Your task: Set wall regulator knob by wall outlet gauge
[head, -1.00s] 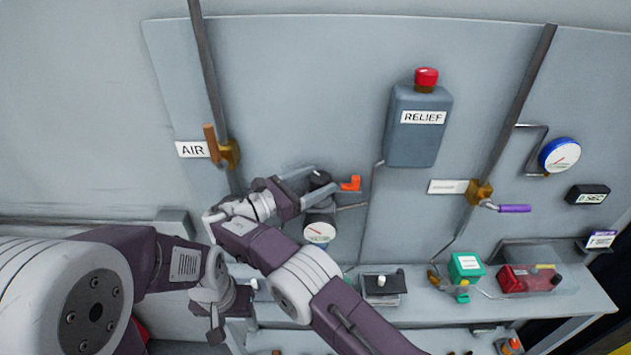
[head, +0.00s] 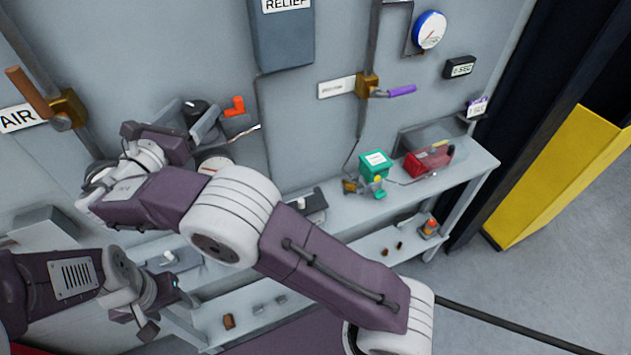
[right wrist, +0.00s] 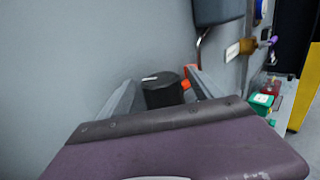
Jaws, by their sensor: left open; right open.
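The black regulator knob (head: 195,106) is on the grey wall panel, with an orange lever beside it. In the right wrist view the knob (right wrist: 163,92) has a pale mark on its top. My right gripper (head: 190,114) is open, with its two fingers on either side of the knob; I cannot tell whether they touch it. A white round outlet gauge (head: 212,166) sits just below, partly hidden by my right arm, and its reading is unclear. My left gripper (head: 163,308) is open and empty, low at the left, in front of the bench shelves.
An AIR valve with a brown handle (head: 30,92) is at left. A bench (head: 455,170) below carries a green box (head: 374,164) and a red box (head: 428,159).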

